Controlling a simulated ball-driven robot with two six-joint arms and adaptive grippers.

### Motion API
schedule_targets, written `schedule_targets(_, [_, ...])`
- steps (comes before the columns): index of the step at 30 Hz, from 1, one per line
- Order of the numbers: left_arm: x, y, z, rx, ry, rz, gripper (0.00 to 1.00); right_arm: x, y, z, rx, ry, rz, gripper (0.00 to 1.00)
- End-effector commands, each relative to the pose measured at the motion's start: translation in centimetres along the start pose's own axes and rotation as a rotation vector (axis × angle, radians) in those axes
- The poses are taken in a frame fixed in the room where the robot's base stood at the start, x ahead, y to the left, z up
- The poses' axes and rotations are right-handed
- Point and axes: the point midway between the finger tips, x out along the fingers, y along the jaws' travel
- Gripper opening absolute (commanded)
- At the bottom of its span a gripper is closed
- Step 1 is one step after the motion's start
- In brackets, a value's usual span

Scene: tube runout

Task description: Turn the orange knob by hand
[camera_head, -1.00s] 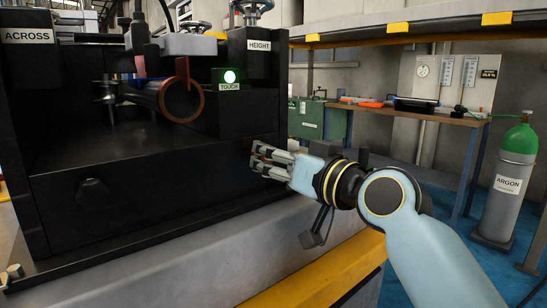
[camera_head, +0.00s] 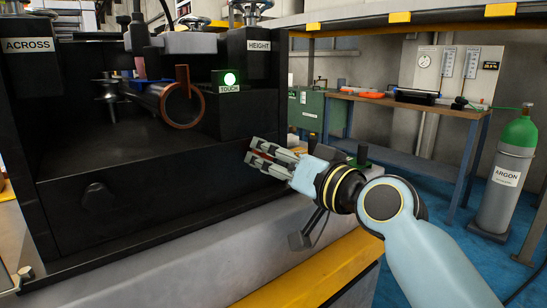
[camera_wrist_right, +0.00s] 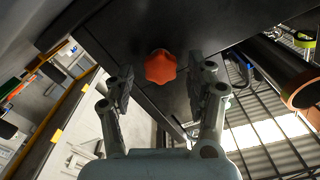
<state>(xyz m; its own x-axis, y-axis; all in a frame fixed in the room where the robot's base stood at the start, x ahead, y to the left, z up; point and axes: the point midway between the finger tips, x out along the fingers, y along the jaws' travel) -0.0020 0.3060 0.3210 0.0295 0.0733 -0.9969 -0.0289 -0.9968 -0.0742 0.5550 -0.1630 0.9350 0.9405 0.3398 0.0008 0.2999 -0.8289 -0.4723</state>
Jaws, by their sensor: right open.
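The orange knob (camera_wrist_right: 160,66) shows in the right wrist view, a lobed knob on a dark face of the machine. My right gripper (camera_head: 251,151) is open at the front right of the black machine, below the TOUCH box. In the right wrist view my right gripper's fingers (camera_wrist_right: 160,82) stand apart, one on each side of the knob in the picture. My left gripper is not in view.
A copper-coloured ring (camera_head: 182,105) sits on the tube inside the machine (camera_head: 140,205). A lit green TOUCH box (camera_head: 229,88) is beside it. A dark round knob (camera_head: 96,200) is on the front. A workbench (camera_head: 455,112) and argon cylinder (camera_head: 507,180) stand right.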

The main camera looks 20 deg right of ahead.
Motion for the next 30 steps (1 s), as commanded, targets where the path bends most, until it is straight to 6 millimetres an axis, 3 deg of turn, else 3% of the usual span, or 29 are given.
schedule_targets(15, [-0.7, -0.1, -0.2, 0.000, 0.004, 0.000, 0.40, -5.3, 0.0, -0.1, -0.002, -0.001, 0.000, 0.55])
schedule_targets(30, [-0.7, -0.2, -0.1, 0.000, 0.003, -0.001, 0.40, -6.5, 0.0, 0.0, -0.002, -0.001, 0.000, 0.55])
